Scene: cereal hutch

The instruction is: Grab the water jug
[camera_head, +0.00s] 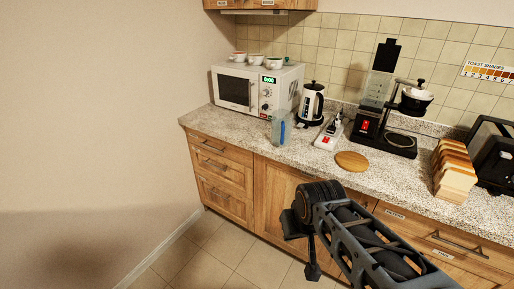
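The likely water jug (281,128) is a clear, bluish container with a blue strip. It stands upright on the speckled counter (240,130) near the front edge, in front of the microwave's right end. My arm reaches in from the lower right. My gripper (303,250) is dark and hangs in front of the lower cabinets, below the counter edge and apart from the jug. Its fingers are too dark and small to tell whether they are open, and nothing is seen held.
A white microwave (233,91) with cups on top stands left. A kettle (311,104) is right of the jug. A white power strip (327,138), a round wooden board (352,161), a coffee maker (368,126), bread slices (454,172) and a toaster (494,160) lie further right.

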